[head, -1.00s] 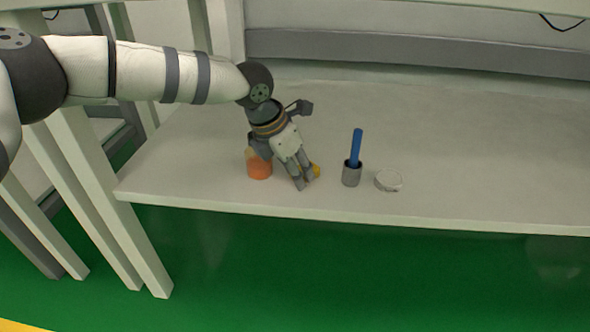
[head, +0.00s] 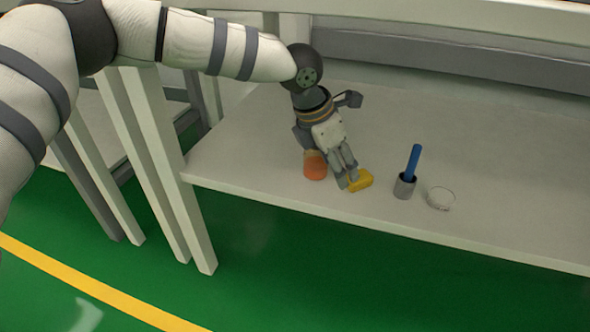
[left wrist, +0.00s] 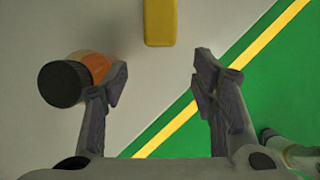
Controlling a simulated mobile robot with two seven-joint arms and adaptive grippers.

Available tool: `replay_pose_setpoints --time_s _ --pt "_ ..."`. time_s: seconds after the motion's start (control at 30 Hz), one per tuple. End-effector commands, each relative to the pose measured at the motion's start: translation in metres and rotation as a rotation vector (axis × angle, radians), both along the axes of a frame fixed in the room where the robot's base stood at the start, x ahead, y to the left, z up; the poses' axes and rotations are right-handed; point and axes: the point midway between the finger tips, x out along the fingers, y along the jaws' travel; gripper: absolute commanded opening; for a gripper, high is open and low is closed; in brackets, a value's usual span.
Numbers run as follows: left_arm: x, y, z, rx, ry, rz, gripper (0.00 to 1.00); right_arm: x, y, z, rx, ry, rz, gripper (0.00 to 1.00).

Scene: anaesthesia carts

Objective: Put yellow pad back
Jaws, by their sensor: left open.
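The yellow pad (head: 361,181) lies on the white table near its front edge, just right of my left gripper's fingertips in the head view. In the left wrist view the yellow pad (left wrist: 160,22) is at the top centre, beyond the fingertips and apart from them. My left gripper (head: 347,178) is open and empty, low over the table, and its two spread fingers show in the left wrist view (left wrist: 160,80). My right gripper is not in view.
An orange bottle with a dark cap (head: 315,166) stands close beside the left gripper; in the wrist view it (left wrist: 98,66) is by the left finger. A grey cup with a blue stick (head: 405,186) and a clear round dish (head: 440,198) stand to the right. The table (head: 500,180) behind is free.

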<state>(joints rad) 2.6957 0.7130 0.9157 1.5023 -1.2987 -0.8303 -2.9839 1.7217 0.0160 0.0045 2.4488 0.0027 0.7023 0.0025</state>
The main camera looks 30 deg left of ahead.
Motion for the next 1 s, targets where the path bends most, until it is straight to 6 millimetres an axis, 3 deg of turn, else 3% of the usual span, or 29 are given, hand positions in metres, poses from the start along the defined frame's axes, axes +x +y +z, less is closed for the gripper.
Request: replay_pose_setpoints --time_s 0.07,0.4,1.0 --pt "-0.016 0.009 0.008 -0.003 -0.006 0.000 0.53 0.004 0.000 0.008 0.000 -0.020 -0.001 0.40" --pt "-0.078 0.044 0.004 -0.004 -0.005 0.002 0.53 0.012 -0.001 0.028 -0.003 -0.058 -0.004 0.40" --pt "-0.092 0.044 -0.006 -0.019 0.019 0.018 0.53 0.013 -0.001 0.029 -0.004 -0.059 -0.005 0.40"
